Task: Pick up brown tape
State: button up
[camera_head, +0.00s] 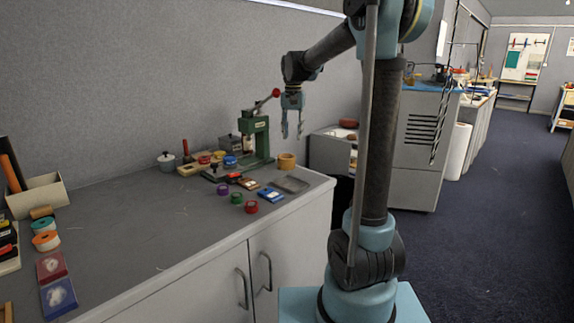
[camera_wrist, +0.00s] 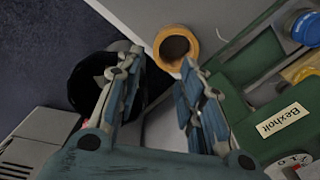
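The brown tape (camera_head: 287,165) is an orange-brown roll lying flat on the grey countertop, right of the green press, near the counter's back right corner. In the wrist view the brown tape (camera_wrist: 159,61) shows as a ring with a dark hole, just beyond and between the fingertips. My gripper (camera_head: 292,136) hangs above the tape with its fingers pointing down. In the wrist view my gripper (camera_wrist: 162,60) is open with nothing between its fingers. It looks clear of the tape.
The green press (camera_head: 262,138) with a red-knobbed lever stands close left of the tape. A metal tray (camera_head: 291,184), coloured tape rolls (camera_head: 251,207) and small packets lie in front. A grey cabinet (camera_head: 328,155) stands behind. The countertop's middle left is mostly clear.

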aim_at(292, 157)
notch_tip(292, 157, down, 11)
jog(key=shift+f, duration=0.1)
dwell(0.6)
jog(key=shift+c, duration=0.2)
grip_shut()
